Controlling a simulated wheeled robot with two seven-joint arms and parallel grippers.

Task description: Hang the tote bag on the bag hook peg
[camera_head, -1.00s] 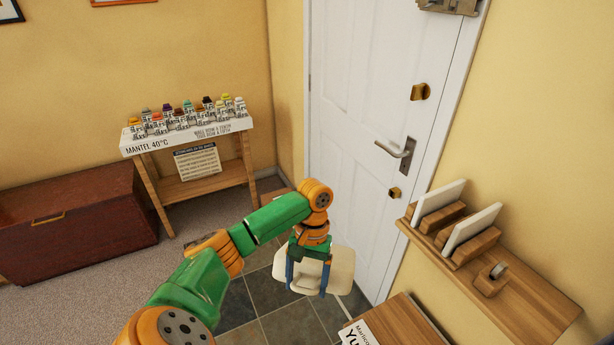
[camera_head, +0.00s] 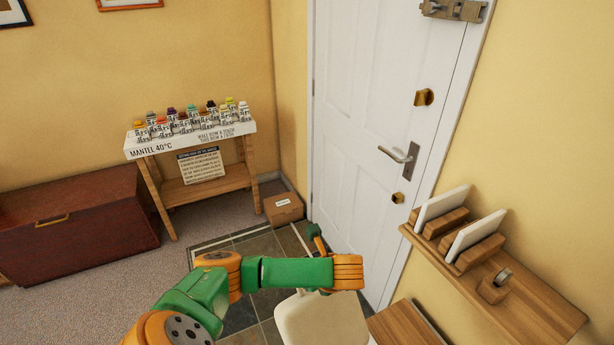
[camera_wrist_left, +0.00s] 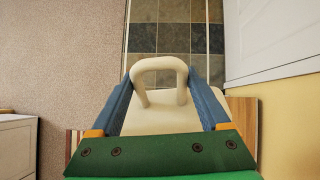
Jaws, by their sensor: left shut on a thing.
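The cream tote bag (camera_head: 322,320) hangs below my left wrist in the head view, above the dark tiled floor. In the left wrist view its pale looped handle (camera_wrist_left: 160,64) stands between the two blue fingers of my left gripper (camera_wrist_left: 160,80), with the pale bag body below. The left gripper is shut on the bag. In the head view the fingers are hidden or unclear behind the orange and green arm. I cannot make out a bag hook peg in either view. My right gripper is not in view.
A white door (camera_head: 365,130) stands ahead. A wooden wall shelf (camera_head: 540,305) holds white panels in wooden stands. A lower wooden top (camera_head: 405,325) lies right of the bag. A small carton (camera_head: 283,209) sits by the door; a bottle stand (camera_head: 205,186) and red-brown chest (camera_head: 75,225) are left.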

